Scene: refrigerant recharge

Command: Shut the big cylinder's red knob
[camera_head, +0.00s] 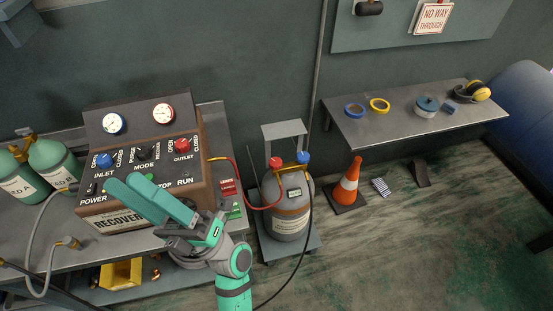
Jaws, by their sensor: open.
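The big grey cylinder (287,207) stands upright on a low platform on the floor, right of the bench. Its red knob (275,162) is on top at the left, beside a blue knob (303,157). Whether the red knob is open or shut cannot be told from here. My gripper (127,190) is open and empty, with its teal fingers pointing up and left in front of the recovery machine (106,124). It is well to the left of the cylinder and apart from the red knob.
A red hose (247,200) runs from the machine to the cylinder, and a black hose (305,237) hangs down in front. Two green cylinders (50,160) stand at the far left. An orange cone (348,186) and a shelf (391,128) are right of the cylinder.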

